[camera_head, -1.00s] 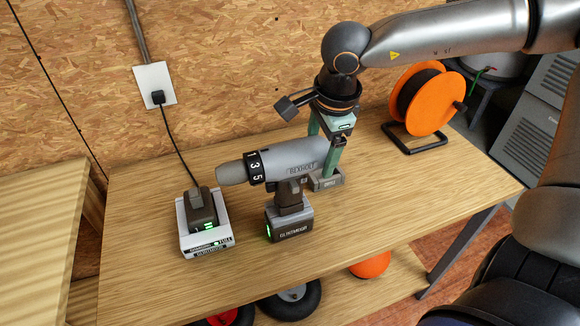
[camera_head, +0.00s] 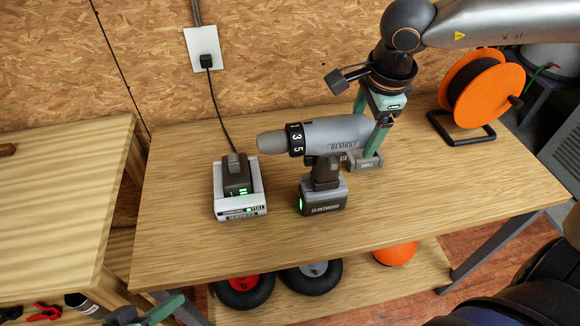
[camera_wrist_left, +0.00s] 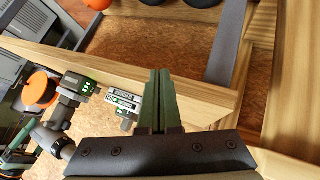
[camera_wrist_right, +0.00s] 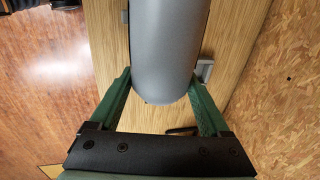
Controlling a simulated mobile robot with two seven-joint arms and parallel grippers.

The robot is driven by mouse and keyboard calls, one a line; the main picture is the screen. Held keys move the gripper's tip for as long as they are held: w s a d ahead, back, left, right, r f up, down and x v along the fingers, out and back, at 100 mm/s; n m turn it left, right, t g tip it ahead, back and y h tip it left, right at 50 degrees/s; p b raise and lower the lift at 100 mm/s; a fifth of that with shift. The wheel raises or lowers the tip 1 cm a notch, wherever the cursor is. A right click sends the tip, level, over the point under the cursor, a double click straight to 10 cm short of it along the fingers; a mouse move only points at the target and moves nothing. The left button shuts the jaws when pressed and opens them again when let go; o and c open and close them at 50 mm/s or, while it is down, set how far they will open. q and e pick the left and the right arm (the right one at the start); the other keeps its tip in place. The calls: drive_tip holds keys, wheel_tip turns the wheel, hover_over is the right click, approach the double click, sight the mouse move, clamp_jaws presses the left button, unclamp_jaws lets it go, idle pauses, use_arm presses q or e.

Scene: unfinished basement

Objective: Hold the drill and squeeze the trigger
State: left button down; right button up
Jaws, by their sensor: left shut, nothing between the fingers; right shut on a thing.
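The grey drill (camera_head: 322,136) stands upright by its battery base on the wooden table in the head view, its chuck pointing left. Whether the base touches the tabletop is hard to tell. My right gripper (camera_head: 372,130) is shut on the rear of the drill body. In the right wrist view, the grey body (camera_wrist_right: 168,50) sits between its green fingers (camera_wrist_right: 165,85). The trigger is too small to make out. My left gripper (camera_head: 160,308) is at the lower left, below the table's front edge, shut and empty. Its fingers also show pressed together in the left wrist view (camera_wrist_left: 160,85).
A white charger (camera_head: 250,203) with a battery is left of the drill, its cord running to a wall outlet (camera_head: 201,50). An orange cable reel (camera_head: 487,88) stands at the right. The table's front strip is clear.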

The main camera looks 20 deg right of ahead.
use_arm(q)
drive_tip(key=a+r+m+g+y, duration=0.2)
drive_tip(key=a+m, duration=0.1)
drive_tip(key=a, duration=0.1)
drive_tip(key=w+d+r+h, duration=0.1)
drive_tip(key=d+r, duration=0.1)
drive_tip(key=d, duration=0.1)
drive_tip(key=w+d+r+t, duration=0.1)
drive_tip(key=w+d+r, duration=0.1)
drive_tip(key=d, duration=0.1)
drive_tip(key=w+d+r+t+h, duration=0.1)
drive_tip(key=d+r, duration=0.1)
drive_tip(key=d, duration=0.1)
drive_tip(key=shift+w+d+h, duration=0.15)
drive_tip(key=shift+w+h, duration=0.15)
drive_tip(key=shift+w, duration=0.05)
drive_tip(key=d+r+n+t+h, duration=0.3)
drive_tip(key=d+r+n+h, duration=0.4)
drive_tip(key=d+n, duration=0.3)
drive_tip(key=shift+d+n+h, duration=0.3)
drive_tip(key=shift+n, duration=0.9)
